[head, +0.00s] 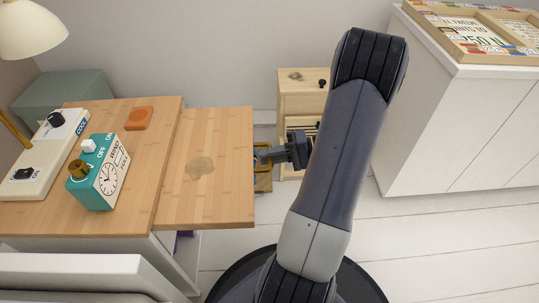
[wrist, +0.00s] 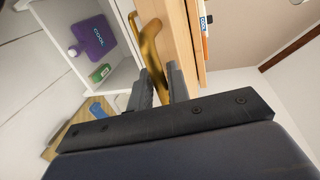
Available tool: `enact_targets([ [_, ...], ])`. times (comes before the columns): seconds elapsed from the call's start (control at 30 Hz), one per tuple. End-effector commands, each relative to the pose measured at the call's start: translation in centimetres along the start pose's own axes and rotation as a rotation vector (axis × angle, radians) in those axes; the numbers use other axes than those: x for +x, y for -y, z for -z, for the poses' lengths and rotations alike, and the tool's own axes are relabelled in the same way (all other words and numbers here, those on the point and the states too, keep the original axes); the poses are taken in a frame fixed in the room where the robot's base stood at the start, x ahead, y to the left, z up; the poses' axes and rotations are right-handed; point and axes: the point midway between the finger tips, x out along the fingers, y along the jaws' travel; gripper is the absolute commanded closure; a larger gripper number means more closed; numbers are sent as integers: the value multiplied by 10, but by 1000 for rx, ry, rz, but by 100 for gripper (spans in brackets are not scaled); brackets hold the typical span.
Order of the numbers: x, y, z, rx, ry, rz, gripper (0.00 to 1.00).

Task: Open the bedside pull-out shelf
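The pull-out shelf (head: 225,135) is a light wooden board with a darker round mark on top. It sticks out to the right from the bedside cabinet top (head: 150,165), and its edge shows in the wrist view (wrist: 180,35). A curved brass handle (wrist: 149,45) is on the shelf's front edge. My gripper (head: 262,156) is at that front edge. In the wrist view the fingers (wrist: 158,72) stand on either side of the handle and appear closed on it. The exact contact is partly hidden.
A teal clock box (head: 100,175), a switch panel (head: 45,150) and an orange coaster (head: 139,118) are on the cabinet top. A small drawer unit (head: 300,95) stands behind my gripper. A white cabinet (head: 450,130) is at right. Pale floor (head: 440,240) is clear at lower right.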

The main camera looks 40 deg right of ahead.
Motion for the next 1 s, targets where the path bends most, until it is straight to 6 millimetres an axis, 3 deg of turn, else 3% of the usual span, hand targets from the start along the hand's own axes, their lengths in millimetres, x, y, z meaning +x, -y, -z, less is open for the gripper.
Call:
enact_targets([
  [0.27, -7, 1, 1, -1, -5, 0, 83],
  [0.7, -88, 2, 0, 0, -5, 1, 83],
  [1.0, -108, 0, 0, 0, -1, 0, 83],
])
